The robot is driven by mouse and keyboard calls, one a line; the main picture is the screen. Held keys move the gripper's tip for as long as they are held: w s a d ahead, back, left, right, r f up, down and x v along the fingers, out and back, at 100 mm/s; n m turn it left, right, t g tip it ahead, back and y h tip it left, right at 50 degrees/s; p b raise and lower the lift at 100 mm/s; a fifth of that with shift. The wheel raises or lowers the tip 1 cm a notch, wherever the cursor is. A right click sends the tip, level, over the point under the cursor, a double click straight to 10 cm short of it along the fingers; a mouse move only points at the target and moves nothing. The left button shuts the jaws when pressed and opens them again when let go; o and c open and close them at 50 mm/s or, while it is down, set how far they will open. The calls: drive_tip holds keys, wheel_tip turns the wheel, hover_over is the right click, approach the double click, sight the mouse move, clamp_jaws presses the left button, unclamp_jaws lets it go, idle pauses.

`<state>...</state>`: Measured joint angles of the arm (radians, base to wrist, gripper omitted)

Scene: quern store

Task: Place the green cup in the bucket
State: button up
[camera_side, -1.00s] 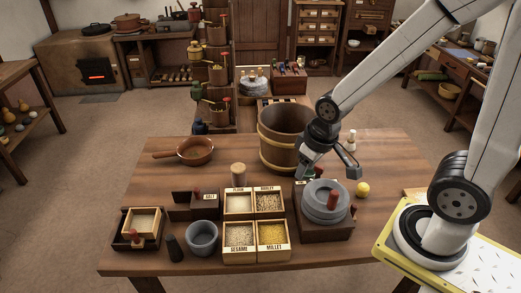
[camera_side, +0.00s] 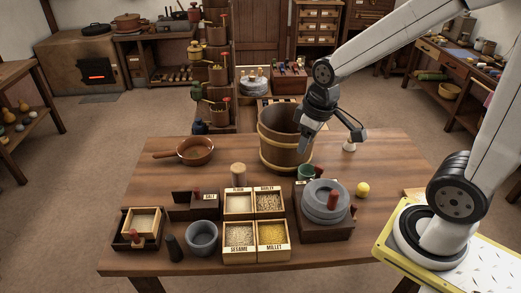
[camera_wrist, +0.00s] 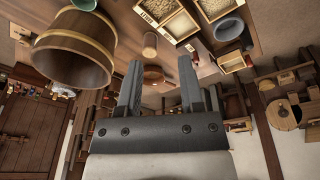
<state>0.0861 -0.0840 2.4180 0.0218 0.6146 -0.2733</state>
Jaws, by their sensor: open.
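The green cup (camera_side: 305,171) shows in the side view just behind the grey quern stones, which partly hide it. The wooden bucket (camera_side: 278,150) stands upright at the back of the table, and the wrist view also shows it (camera_wrist: 75,48) at upper left. My gripper (camera_side: 304,147) is in front of the bucket's right side in the side view, above the table and behind the cup. Its two fingers (camera_wrist: 161,75) are apart with nothing between them. The bottom of the bucket is hidden.
The quern (camera_side: 325,205) with a red-brown handle stands at the table's right, near a yellow ball (camera_side: 362,189). Grain boxes (camera_side: 255,220), a grey mortar (camera_side: 202,238) and a brown pan (camera_side: 195,152) stand to the left. The table between pan and bucket is clear.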

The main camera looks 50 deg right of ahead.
drive_tip(key=w+d+n+g, duration=0.1)
drive_tip(key=w+d+n, duration=0.45)
drive_tip(key=d, duration=0.35)
drive_tip(key=n+y, duration=0.1)
drive_tip(key=n, duration=0.5)
hover_over(312, 177)
drive_tip(key=shift+g, duration=0.3)
drive_tip(key=f, duration=1.4)
drive_tip(key=d+f, duration=0.1)
drive_tip(key=f, duration=0.6)
drive_tip(key=shift+s, duration=0.1)
drive_tip(key=shift+a+f, duration=0.15)
drive_tip(key=shift+f, duration=1.6)
drive_tip(key=shift+a+f, duration=0.15)
drive_tip(key=shift+f, duration=2.45)
clamp_jaws()
